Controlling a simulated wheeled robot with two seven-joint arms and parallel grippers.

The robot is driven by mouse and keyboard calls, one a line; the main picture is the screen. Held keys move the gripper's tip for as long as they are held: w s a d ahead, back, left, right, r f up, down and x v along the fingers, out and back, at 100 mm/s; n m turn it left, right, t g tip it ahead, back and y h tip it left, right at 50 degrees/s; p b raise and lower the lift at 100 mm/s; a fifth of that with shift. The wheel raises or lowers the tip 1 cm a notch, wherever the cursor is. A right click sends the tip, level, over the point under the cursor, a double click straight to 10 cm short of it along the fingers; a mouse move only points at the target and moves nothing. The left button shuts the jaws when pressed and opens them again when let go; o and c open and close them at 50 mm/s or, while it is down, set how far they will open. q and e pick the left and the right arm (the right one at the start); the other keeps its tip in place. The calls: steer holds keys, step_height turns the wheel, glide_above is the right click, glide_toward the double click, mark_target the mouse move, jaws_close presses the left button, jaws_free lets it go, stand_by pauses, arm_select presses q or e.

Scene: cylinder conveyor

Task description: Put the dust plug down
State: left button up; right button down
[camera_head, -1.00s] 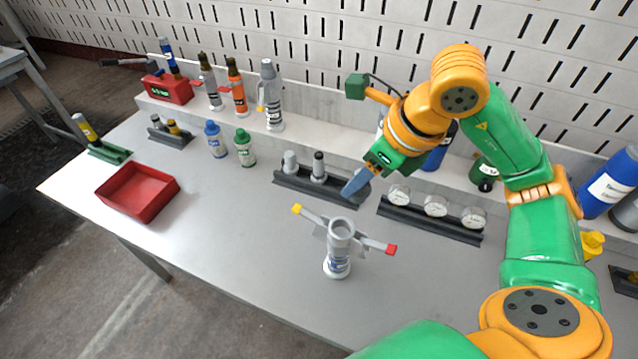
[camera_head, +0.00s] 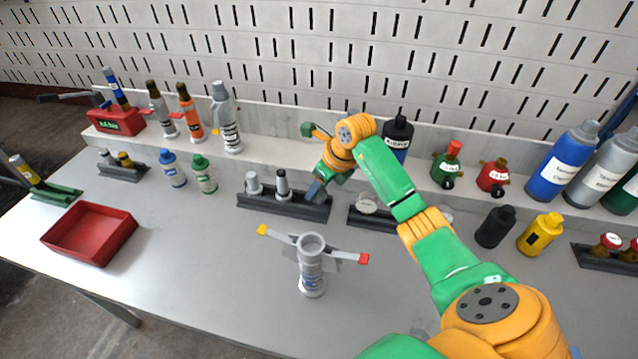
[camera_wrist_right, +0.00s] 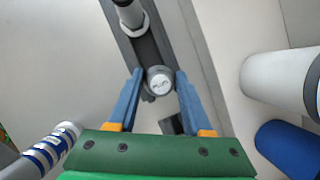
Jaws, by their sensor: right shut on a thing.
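My right gripper (camera_head: 316,190) is at the right end of a dark rack (camera_head: 262,202) on the grey table. In the right wrist view its blue fingers (camera_wrist_right: 159,76) are shut on the round grey dust plug (camera_wrist_right: 159,82). The plug is seen from above, in line with the rack. I cannot tell whether its bottom rests in the rack. In the head view the fingers hide the plug. Two grey pieces (camera_head: 253,184) (camera_head: 282,185) stand upright in the rack, left of the gripper. My left gripper is out of view.
A grey fitting with yellow and red handles (camera_head: 311,268) stands in front of the rack. A gauge rack (camera_head: 372,220) lies to the right, partly behind my arm. A raised shelf with bottles runs behind. A red tray (camera_head: 90,234) is at left. The front left tabletop is clear.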

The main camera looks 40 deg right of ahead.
steer(key=shift+f, duration=0.1)
steer(key=shift+f+b, duration=0.5)
steer(key=shift+c, duration=1.6)
jaws_free()
steer(key=shift+r, duration=0.15)
steer(key=shift+r+p, duration=0.65)
steer(key=v, duration=1.1)
steer(key=shift+s+r, duration=0.2)
steer(key=shift+r, duration=0.1)
